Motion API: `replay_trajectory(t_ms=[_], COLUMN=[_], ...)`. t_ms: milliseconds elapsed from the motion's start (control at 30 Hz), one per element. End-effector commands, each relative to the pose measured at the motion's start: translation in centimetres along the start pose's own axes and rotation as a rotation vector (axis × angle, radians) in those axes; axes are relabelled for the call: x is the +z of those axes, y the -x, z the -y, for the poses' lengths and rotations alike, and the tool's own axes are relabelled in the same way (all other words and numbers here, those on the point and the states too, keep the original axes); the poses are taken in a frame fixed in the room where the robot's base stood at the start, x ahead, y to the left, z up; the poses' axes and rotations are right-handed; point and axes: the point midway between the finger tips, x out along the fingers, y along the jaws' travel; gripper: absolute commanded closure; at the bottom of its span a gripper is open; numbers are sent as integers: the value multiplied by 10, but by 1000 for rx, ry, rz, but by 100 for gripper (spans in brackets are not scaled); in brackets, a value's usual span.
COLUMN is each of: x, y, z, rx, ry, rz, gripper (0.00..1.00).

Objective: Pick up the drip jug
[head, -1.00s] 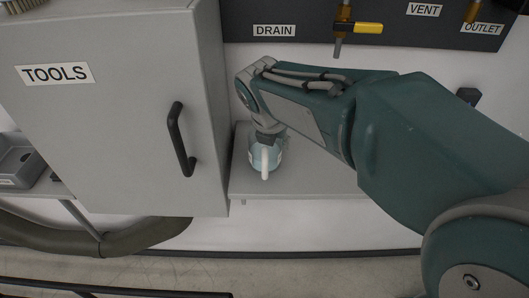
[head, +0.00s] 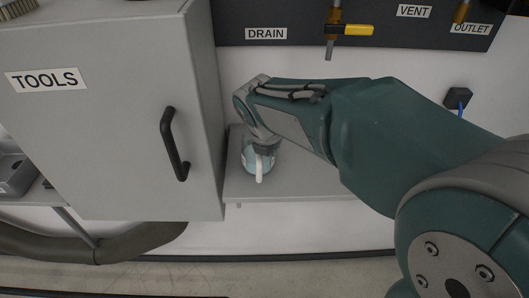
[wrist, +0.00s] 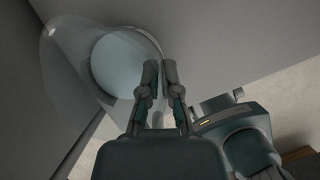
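The drip jug (head: 249,162) is a clear vessel with pale blue contents and a white handle. It stands on the grey shelf (head: 310,185), beside the cabinet, handle towards the head camera. In the wrist view the jug (wrist: 115,65) is seen from above, its round opening left of the fingers. My gripper (head: 265,148) is at the jug's top edge, tips low. In the wrist view the gripper (wrist: 160,75) has its fingers almost together, with the jug's edge between the tips. They look shut on it, though the exact contact is hard to see. The gripper hides part of the jug.
A grey cabinet marked TOOLS (head: 110,120) with a black handle (head: 174,145) stands close on the left. A dark panel (head: 270,15) with valves is on the wall above. The shelf right of the jug is clear.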

Motion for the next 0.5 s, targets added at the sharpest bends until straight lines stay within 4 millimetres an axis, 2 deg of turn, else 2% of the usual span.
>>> replay_trajectory(t_ms=[167, 333, 500], x=[4, 14, 3], y=[10, 31, 60], z=[0, 0, -4], rx=[2, 3, 4], ry=[-2, -1, 1], rz=[3, 4, 3], gripper=[100, 100, 100])
